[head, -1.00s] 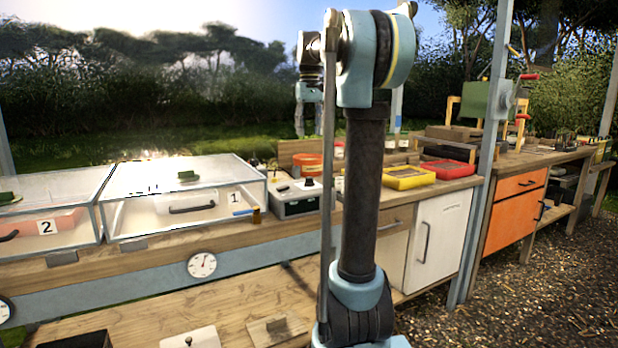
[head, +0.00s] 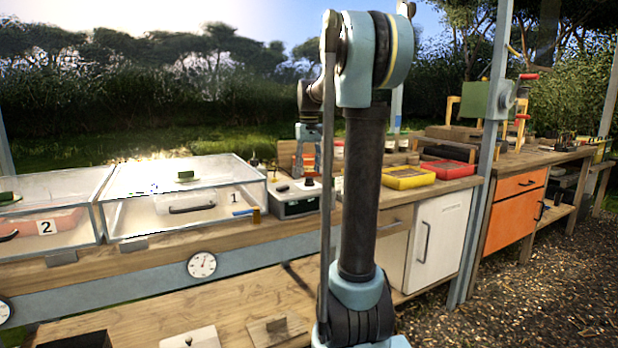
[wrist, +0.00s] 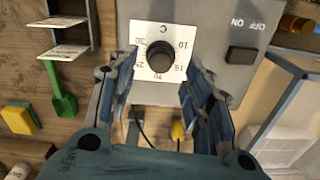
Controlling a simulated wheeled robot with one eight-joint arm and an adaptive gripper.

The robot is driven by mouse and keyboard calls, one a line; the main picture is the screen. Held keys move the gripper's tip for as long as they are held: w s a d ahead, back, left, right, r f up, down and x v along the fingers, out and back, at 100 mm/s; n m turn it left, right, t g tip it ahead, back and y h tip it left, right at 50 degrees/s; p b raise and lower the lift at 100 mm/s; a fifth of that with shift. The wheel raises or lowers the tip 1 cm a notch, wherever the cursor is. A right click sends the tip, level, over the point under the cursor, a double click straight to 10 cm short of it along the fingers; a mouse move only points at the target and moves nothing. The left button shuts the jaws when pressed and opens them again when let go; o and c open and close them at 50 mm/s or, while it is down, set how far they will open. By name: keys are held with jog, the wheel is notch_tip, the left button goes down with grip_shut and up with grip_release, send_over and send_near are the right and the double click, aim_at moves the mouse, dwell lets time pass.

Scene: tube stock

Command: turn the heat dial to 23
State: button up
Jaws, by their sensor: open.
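The heat dial (wrist: 160,56) is a round black knob on a white plate with numbers around its edge. It sits on a grey control box (wrist: 208,30), which also shows on the bench in the head view (head: 290,208). The knob's pointer mark cannot be made out. My gripper (wrist: 159,85) is open and empty, its blue fingers spread to the left and right of the knob in the wrist picture. In the head view my gripper (head: 307,168) hangs just above the box. Whether the fingers reach down to the knob's height cannot be told.
A black on/off switch (wrist: 241,55) is on the same box. A green scoop (wrist: 62,92) and a yellow sponge (wrist: 18,116) lie to the left. A clear case (head: 185,190) stands left of the box, and a yellow tray (head: 408,177) stands to the right.

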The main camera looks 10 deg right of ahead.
aim_at(309, 181)
jog(key=shift+f, duration=1.65)
jog(key=shift+c, duration=0.6)
jog(key=c, duration=1)
